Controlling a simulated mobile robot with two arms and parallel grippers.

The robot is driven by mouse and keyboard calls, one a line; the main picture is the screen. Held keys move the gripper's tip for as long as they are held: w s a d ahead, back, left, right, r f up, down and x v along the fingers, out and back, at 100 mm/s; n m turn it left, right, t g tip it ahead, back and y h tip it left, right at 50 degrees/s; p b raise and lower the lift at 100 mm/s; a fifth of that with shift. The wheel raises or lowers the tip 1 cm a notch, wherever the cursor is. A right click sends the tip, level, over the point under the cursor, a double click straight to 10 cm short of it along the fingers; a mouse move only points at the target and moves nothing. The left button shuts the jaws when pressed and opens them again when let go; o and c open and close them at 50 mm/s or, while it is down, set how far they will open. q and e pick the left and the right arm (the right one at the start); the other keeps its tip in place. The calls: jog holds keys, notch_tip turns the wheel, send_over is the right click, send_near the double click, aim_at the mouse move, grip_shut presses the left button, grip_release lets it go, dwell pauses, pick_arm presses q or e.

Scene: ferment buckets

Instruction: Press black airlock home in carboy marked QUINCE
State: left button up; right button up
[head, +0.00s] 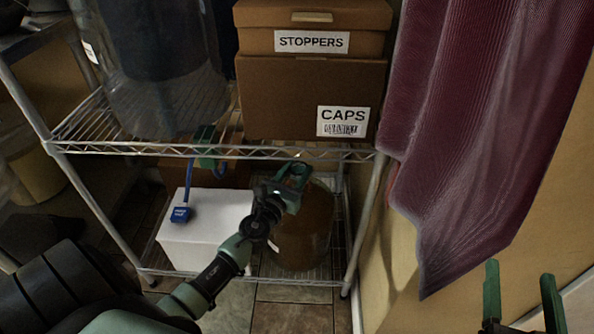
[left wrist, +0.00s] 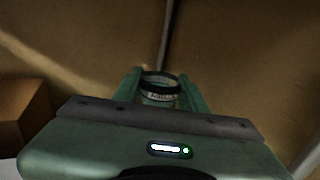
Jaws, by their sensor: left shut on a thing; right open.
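My left gripper (head: 294,172) is at the top of a brown-filled carboy (head: 303,235) on the lower shelf, below the upper shelf's front edge. In the left wrist view its fingers are shut on a round dark-rimmed piece (left wrist: 160,84) with a pale lettered band. I cannot tell whether this is the black airlock, and its lettering is too small to read. The carboy's neck is hidden, and I cannot read QUINCE on it. My right gripper (head: 520,294) is open and empty at the lower right, near the wall.
A wire shelf rack (head: 270,150) stands ahead; its upper shelf lies close above my left gripper. It bears a large clear vessel (head: 165,75), a STOPPERS box (head: 255,42) and a CAPS box (head: 275,95). A white box (head: 210,225) stands left of the carboy. A maroon cloth (head: 480,110) hangs right.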

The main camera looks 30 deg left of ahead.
aim_at(295, 175)
pick_arm(q)
jog(key=shift+f, duration=0.25)
jog(key=o, duration=1.4)
jog(key=shift+o, duration=0.2)
jog(key=shift+r, duration=0.15)
jog(key=shift+s, duration=0.35)
jog(key=s, duration=0.4)
jog(key=s+d, duration=0.1)
jog(key=s, duration=0.1)
jog(key=shift+s, duration=0.15)
jog(key=shift+s+d, duration=0.1)
jog(key=shift+s, duration=0.25)
pick_arm(e)
notch_tip(295, 175, up, 2)
jog(key=shift+s+a+r+t, duration=0.1)
jog(key=shift+a+r+t, duration=0.05)
jog(key=shift+t, duration=0.55)
